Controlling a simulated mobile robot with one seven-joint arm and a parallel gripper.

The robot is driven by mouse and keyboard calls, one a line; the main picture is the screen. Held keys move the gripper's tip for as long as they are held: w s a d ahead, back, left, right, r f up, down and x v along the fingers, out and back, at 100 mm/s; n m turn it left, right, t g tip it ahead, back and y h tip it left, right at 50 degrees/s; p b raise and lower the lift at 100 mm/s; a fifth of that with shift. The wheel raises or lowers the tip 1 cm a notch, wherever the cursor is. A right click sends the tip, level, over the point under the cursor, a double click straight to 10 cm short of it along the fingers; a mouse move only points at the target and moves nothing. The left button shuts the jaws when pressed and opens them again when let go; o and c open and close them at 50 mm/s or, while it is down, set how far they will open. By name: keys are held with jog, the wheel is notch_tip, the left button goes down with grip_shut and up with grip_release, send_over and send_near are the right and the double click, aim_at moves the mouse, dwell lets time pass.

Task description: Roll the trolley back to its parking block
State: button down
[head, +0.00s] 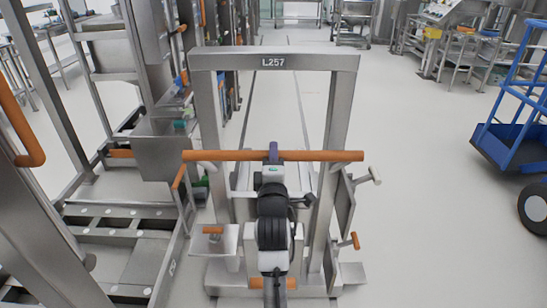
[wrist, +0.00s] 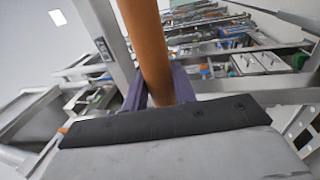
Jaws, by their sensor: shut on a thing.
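The trolley (head: 341,110) is a steel frame with the label L257 on its top beam. It stands upright right in front of me in the head view. An orange handle bar (head: 225,156) runs across it. My gripper (head: 273,152) is shut on the middle of this bar. In the wrist view, the purple fingers of my gripper (wrist: 163,86) sit around the orange bar (wrist: 145,40). I cannot make out the parking block in either view.
A steel rack structure (head: 130,215) with a low perforated base stands close on the left. A blue cart (head: 505,150) with black wheels is at the right. Pale floor (head: 420,200) is open between trolley and cart. Steel tables (head: 445,50) stand at the back right.

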jog(key=shift+s, duration=0.25)
jog(key=c, duration=1.1)
grip_release()
jog(key=shift+c, duration=0.2)
